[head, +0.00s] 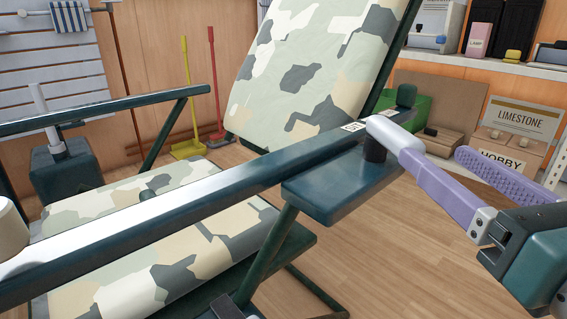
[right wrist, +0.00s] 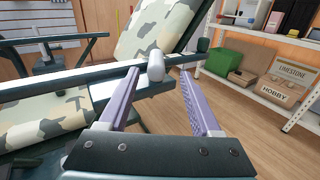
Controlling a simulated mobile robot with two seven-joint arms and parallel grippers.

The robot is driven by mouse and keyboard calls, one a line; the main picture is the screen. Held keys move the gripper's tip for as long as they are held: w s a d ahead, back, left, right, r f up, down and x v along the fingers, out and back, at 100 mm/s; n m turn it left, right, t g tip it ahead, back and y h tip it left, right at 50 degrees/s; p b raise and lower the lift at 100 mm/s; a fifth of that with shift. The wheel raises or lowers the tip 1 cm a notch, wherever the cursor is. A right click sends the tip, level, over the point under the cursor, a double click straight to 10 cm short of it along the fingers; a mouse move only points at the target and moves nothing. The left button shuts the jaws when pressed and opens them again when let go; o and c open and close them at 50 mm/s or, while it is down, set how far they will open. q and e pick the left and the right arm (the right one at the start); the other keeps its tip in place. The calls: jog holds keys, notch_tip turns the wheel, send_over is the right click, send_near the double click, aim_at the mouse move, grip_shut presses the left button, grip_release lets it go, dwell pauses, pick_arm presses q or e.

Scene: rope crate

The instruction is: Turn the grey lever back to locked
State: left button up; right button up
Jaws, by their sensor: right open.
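The grey lever (head: 384,129) is a short, light grey, rounded handle above a dark round pivot at the end of the chair's dark green rail (head: 180,220). In the right wrist view the lever (right wrist: 156,66) shows as a grey cylinder between the tips of my right gripper (right wrist: 160,72). In the head view my right gripper (head: 430,152) comes in from the right with its two purple fingers apart. One fingertip overlaps the lever in the picture; I cannot tell whether they touch. My left gripper is not in view.
The camouflage-patterned chair back (head: 305,75) rises behind the lever. A second rail (head: 100,113) runs along the far side, near a dark block (head: 65,170) with a grey post. Shelves with boxes (head: 520,125) stand at the right. The wooden floor (head: 400,250) between is clear.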

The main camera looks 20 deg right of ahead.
aim_at(390, 133)
jog(key=shift+n, duration=0.3)
jog(key=w, duration=0.6)
jog(key=w+d, duration=0.1)
jog(key=w, duration=0.3)
jog(key=shift+d+f, duration=0.1)
jog(key=shift+f, duration=0.25)
grip_shut()
dwell(0.8)
